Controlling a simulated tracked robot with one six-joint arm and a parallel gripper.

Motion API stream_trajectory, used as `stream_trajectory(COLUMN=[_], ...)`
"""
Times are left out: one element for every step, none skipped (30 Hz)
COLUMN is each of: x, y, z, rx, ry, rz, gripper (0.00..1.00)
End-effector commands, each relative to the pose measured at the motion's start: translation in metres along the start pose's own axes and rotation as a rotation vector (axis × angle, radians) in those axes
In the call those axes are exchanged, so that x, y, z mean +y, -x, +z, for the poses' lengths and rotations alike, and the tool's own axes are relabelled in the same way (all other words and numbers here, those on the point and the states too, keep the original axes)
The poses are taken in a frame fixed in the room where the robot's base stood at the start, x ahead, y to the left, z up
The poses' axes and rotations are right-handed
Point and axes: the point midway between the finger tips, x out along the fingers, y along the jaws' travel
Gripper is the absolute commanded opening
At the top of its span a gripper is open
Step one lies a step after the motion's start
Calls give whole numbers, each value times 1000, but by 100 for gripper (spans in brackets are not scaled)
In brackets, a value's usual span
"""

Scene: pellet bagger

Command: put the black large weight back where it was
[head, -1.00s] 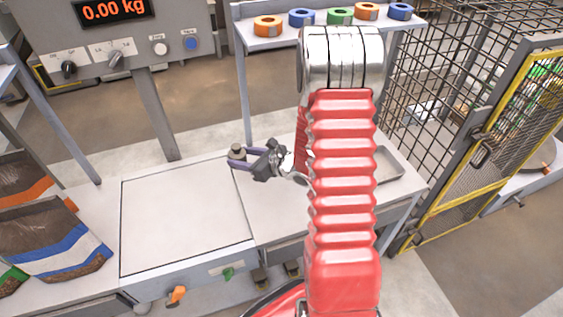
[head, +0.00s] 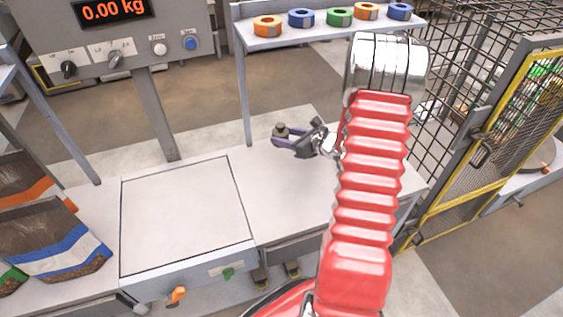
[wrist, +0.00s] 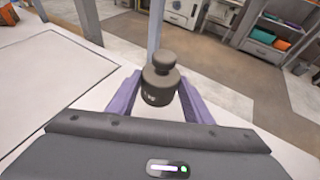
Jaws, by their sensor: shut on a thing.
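The black large weight (wrist: 160,84) is a dark cylinder with a knob on top. It is upright between the purple fingers of my gripper (wrist: 152,98) in the wrist view. In the head view my gripper (head: 281,138) is shut on the weight (head: 280,130), over the back part of the right-hand worktop (head: 290,190). The height of the weight above the worktop is hard to tell. The pale scale plate (head: 185,215) is empty and lies to the left of my gripper.
The display (head: 112,10) reads 0.00 kg. A shelf (head: 275,40) with several coloured tape rolls stands behind the worktop. A wire cage (head: 460,100) stands at the right. Filled bags (head: 55,240) lie at the left. The worktop's front part is clear.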

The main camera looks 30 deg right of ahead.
Motion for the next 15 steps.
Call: stream_trajectory(x=[-1,-1,-1,0,0,0,0,0,0,0,0,0,0,0,0], y=[0,0,0,0,0,0,0,0,-1,-1,-2,-3,-4,-5,-7], z=[2,2,2,2,2,2,2,2,1,0,-2,-4,-7,-10,-14], rx=[-4,-4,-4,-4,-4,-4,-4,-4,-4,-4,-4,-4,-4,-3,-3], ry=[2,2,2,2,2,2,2,2,2,2,2,1,0,-1,-1], rz=[-1,-1,-1,-1,-1,-1,-1,-1,0,0,0,0,0,0,0], gripper=[0,0,0,0,0,0,0,0,0,0,0,0,0,0,0])
